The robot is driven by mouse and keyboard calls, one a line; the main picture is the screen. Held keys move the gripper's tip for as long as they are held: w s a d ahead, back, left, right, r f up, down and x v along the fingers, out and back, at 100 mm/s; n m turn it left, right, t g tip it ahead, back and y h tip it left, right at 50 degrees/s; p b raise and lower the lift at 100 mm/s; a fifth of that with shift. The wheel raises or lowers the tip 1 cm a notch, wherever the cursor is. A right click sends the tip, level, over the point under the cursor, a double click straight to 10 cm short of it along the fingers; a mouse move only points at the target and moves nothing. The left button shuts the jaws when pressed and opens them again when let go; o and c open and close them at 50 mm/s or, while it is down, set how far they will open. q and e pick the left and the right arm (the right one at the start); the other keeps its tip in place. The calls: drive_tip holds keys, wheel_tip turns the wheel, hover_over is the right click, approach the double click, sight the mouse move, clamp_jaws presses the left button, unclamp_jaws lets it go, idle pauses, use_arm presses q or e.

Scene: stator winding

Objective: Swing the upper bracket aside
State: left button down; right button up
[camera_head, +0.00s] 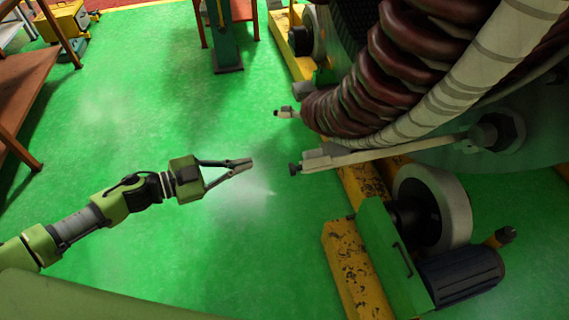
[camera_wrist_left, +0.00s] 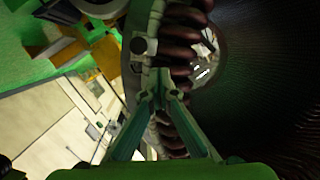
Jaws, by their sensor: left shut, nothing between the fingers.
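A long pale bracket (camera_head: 390,152) runs left from a dark hub (camera_head: 497,132) on the big round machine, under the coils. A dark knob (camera_head: 295,169) sits at its free end. A second, shorter pale bracket end with a knob (camera_head: 285,113) shows higher up; the coils hide the rest of it. My left gripper (camera_head: 249,162) is shut and empty, left of the long bracket's knob with a gap in the picture. In the left wrist view its closed fingers (camera_wrist_left: 160,80) overlap a pale bar (camera_wrist_left: 149,18) with a round dark knob (camera_wrist_left: 139,46); contact cannot be told.
Dark red ribbed coils (camera_head: 400,60) and a pale wrapped band (camera_head: 480,70) hang over the brackets. A roller stand with a wheel (camera_head: 440,200) and blue motor (camera_head: 460,277) stands below. The green floor (camera_head: 130,130) around my left arm is clear.

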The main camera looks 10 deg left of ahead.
use_arm(q)
drive_tip(key=s+d+r+m+g+h, duration=0.1)
drive_tip(key=s+d+r+m+g, duration=0.1)
drive_tip(key=s+r, duration=0.15)
drive_tip(key=p, duration=0.2)
hover_over(303, 165)
drive_tip(key=s+a, duration=0.4)
drive_tip(key=f, duration=0.2)
drive_tip(key=shift+w+a+f, duration=0.1)
drive_tip(key=shift+w+f, duration=0.1)
drive_tip(key=shift+f, duration=0.4)
drive_tip(key=shift+w+a+f, duration=0.1)
drive_tip(key=shift+w+f, duration=0.1)
drive_tip(key=shift+f, duration=0.45)
drive_tip(key=shift+w+a+f, duration=0.1)
drive_tip(key=shift+w+f, duration=0.1)
drive_tip(key=shift+f, duration=0.4)
drive_tip(key=shift+f+b, duration=0.1)
drive_tip(key=shift+b, duration=0.2)
